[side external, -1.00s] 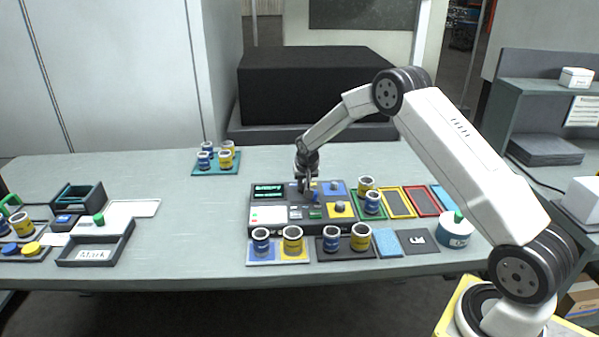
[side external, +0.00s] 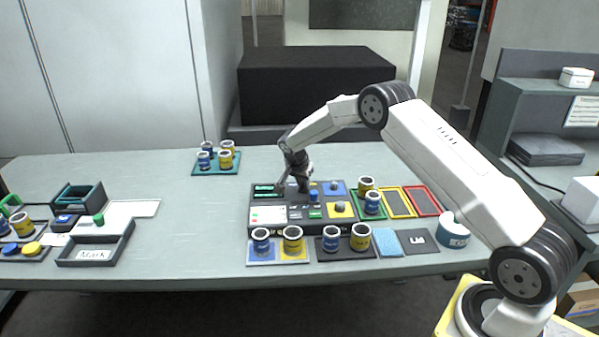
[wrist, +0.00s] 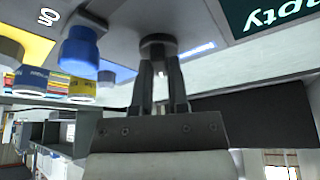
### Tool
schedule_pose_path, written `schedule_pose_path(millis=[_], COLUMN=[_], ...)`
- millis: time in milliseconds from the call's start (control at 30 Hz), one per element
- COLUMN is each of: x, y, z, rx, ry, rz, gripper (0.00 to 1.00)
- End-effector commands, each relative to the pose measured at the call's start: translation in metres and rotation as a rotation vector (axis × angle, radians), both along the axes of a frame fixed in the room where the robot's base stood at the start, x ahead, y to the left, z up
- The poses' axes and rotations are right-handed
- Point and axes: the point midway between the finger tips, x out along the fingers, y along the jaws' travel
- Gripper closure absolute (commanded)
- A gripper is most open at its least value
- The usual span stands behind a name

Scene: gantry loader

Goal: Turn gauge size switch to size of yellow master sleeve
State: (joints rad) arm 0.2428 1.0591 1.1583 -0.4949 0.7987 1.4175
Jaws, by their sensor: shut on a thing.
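The gauge console (side external: 268,216) is a dark box with coloured panels, a display (side external: 264,190) and knobs. My gripper (side external: 303,188) points down at its back part. In the wrist view my gripper (wrist: 158,72) has both fingers on a small dark knob (wrist: 156,42), which looks like the size switch. Its pointer and size marks cannot be read. A yellow sleeve (side external: 292,240) and a blue sleeve (side external: 261,241) stand upright on the yellow-and-blue plate at the console's front left. I cannot tell which yellow sleeve is the master.
A blue knob (wrist: 80,50) is close beside my fingers. More sleeves stand on the dark front plate (side external: 345,255) and the teal plate (side external: 216,172). Yellow (side external: 397,203) and red (side external: 422,201) trays lie right of the console.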

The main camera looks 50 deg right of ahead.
Motion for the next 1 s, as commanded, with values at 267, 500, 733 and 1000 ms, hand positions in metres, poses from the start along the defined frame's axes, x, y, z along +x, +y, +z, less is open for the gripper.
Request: schedule_pose_path(millis=[267,500,733,1000], x=[0.0001,0.0,0.0,0.0003], y=[0.001,0.0012,0.0012,0.0006], z=[-0.0007,-0.0007,-0.0007,-0.0004], rx=[0.002,0.003,0.003,0.002], ry=[0.001,0.002,0.001,0.001], rz=[-0.074,-0.081,-0.08,-0.078], gripper=[1.0,1.0,0.56,0.46])
